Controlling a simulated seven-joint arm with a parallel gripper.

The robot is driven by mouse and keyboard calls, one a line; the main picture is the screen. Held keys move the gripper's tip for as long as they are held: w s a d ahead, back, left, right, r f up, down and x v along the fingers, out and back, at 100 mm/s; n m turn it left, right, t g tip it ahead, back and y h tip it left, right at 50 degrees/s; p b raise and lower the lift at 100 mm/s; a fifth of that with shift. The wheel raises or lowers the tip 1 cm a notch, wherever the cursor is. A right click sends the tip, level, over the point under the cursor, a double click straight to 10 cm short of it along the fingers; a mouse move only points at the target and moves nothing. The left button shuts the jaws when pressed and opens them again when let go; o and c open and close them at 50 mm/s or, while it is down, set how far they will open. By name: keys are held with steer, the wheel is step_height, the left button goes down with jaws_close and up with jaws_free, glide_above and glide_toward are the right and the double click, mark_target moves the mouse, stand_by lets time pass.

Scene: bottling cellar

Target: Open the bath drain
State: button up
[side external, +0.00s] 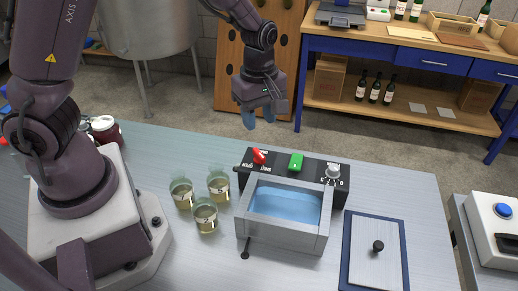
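The bath (287,236) is a grey open-topped metal box holding blue water (285,204) on the steel table. A black control panel (315,168) runs along its back edge. Small white lettering surrounds the controls, too small to read surely. My gripper (260,118) hangs above and behind the panel, clear of the red lever. Its two blue fingertips are apart with nothing between them.
Several glasses (205,215) of pale liquid stand left of the bath. A blue-edged plate (374,252) with a black knob is to the right. A workbench (420,56) with bottles stands behind.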

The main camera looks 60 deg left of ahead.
mark_target(259, 153)
step_height(259, 153, down, 10)
steer(key=shift+r, duration=0.25)
jaws_close()
